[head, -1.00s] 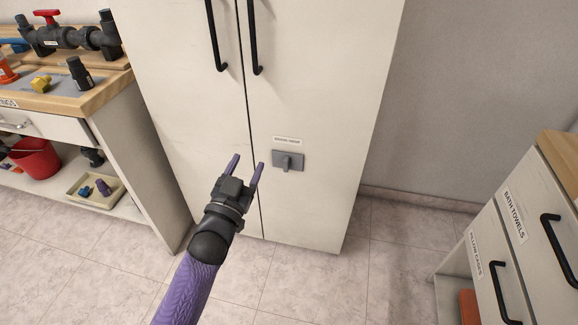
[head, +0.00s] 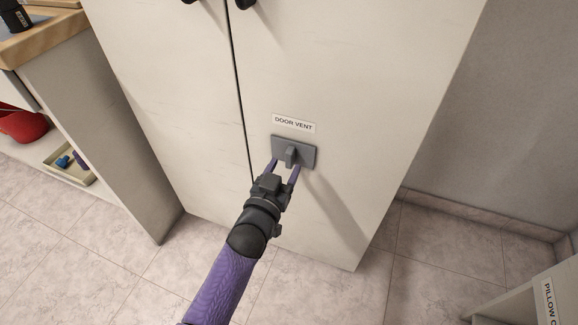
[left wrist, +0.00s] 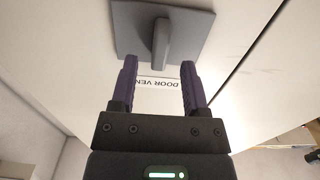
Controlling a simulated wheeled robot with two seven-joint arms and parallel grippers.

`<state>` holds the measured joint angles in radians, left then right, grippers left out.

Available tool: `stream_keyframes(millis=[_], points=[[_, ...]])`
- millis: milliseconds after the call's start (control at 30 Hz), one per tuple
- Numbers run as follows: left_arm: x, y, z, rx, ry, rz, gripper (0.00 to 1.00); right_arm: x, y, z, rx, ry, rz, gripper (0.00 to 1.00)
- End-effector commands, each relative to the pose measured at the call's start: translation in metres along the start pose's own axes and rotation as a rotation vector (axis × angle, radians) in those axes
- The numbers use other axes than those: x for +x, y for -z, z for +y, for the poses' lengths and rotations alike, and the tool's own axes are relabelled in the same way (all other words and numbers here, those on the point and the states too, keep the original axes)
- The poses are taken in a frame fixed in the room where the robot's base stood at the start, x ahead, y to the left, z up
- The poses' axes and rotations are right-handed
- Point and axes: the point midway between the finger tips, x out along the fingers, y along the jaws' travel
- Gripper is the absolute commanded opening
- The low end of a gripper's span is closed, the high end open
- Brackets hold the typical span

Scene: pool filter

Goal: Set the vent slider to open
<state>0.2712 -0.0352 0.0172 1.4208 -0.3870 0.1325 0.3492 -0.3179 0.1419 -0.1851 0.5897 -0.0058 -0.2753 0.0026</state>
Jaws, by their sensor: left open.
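The vent slider (head: 290,154) is a small grey knob on a grey plate (head: 307,151), low on the right door of the white cabinet, under a "DOOR VENT" label (head: 293,124). In the left wrist view the slider knob (left wrist: 161,44) stands out from the plate (left wrist: 128,25). My left gripper (head: 285,168) is open in front of the plate, with its purple fingers to either side of the knob's line. In the left wrist view the fingertips (left wrist: 158,65) lie at about the knob's outer end; I cannot tell whether they touch it. My right gripper is not in view.
The tall white cabinet (head: 180,100) fills the middle, with black door handles at the top edge. A workbench with a shelf stands at left, holding a red bucket (head: 22,123) and a tray (head: 90,178). A drawer unit (head: 520,305) is at lower right. Tiled floor lies between.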

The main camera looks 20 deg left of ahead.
Motion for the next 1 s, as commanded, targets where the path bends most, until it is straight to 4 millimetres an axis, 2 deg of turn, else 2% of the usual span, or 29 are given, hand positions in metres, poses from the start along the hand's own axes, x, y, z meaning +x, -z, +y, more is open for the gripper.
stream_keyframes(millis=[33,133,433,467,700,733,1000], points=[[0.007,-0.005,0.000,0.001,-0.001,-0.002,0.59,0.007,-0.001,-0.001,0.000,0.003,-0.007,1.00],[0.017,-0.003,0.000,0.002,0.000,-0.002,0.59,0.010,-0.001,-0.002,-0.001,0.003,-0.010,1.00],[0.021,0.001,0.000,0.001,0.000,0.000,0.59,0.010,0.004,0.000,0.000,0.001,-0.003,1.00],[0.021,0.001,0.000,0.001,0.000,0.000,0.55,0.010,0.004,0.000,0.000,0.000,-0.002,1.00],[0.021,0.001,0.000,0.001,0.000,0.000,0.04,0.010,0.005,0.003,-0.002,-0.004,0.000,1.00],[0.021,0.001,0.000,0.001,0.000,0.000,0.00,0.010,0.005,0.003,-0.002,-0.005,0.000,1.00],[0.021,0.000,0.000,0.001,0.000,-0.001,0.00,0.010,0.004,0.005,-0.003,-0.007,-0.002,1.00]])
